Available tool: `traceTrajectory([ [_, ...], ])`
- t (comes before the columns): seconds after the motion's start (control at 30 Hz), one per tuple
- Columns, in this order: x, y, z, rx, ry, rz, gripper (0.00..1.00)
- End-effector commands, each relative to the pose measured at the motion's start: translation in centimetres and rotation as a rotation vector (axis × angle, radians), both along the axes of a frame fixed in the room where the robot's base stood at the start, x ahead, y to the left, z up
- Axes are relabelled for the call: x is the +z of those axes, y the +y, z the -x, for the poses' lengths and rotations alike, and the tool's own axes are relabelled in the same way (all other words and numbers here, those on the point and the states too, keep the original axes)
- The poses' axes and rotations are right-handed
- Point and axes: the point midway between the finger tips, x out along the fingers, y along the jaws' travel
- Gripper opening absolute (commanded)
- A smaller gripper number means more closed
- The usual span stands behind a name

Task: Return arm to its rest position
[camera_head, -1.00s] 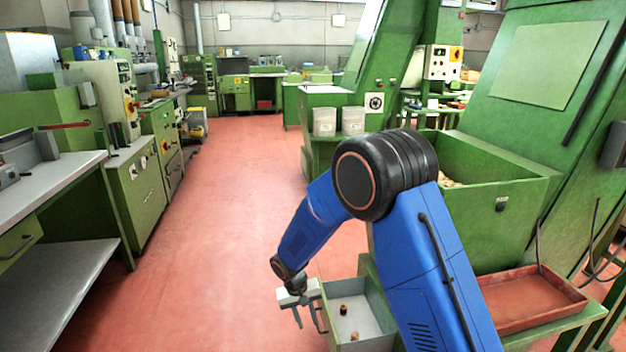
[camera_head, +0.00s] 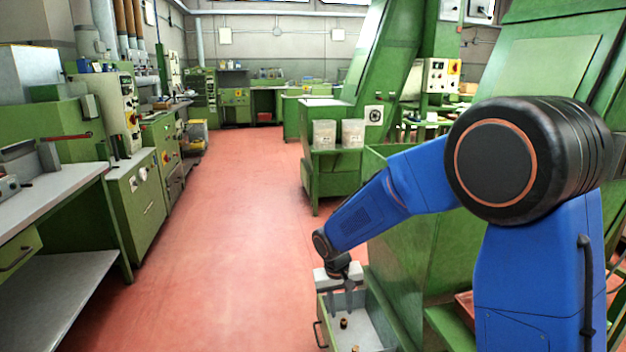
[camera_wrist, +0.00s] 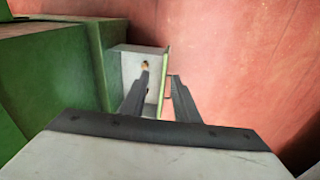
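My gripper (camera_head: 342,299) hangs from the end of my blue arm, pointing down over an open grey-lined drawer (camera_head: 375,318) with a green rim. The drawer (camera_wrist: 136,65) shows beyond the fingers there. A brown cork stopper (camera_head: 344,323) and another, paler one (camera_head: 355,348) lie on the drawer floor; one stopper (camera_wrist: 145,64) shows near the left fingertip in the wrist view. The fingers appear above the drawer, apart from the stoppers.
A green machine (camera_head: 425,240) stands right behind the arm, close to it. A bench (camera_head: 60,195) and green cabinets stand at the left. Two pale bins (camera_head: 338,133) sit on a green stand ahead. The red floor (camera_head: 215,220) between is clear.

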Motion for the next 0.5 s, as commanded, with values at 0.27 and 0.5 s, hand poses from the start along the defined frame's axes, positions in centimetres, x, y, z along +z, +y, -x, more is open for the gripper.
traceTrajectory([
  [0.27, 6.6, -5.6, 3.7, -0.032, -0.049, -0.038, 0.28],
  [0.5, 11.0, -9.8, 7.7, -0.053, -0.091, -0.066, 0.28],
])
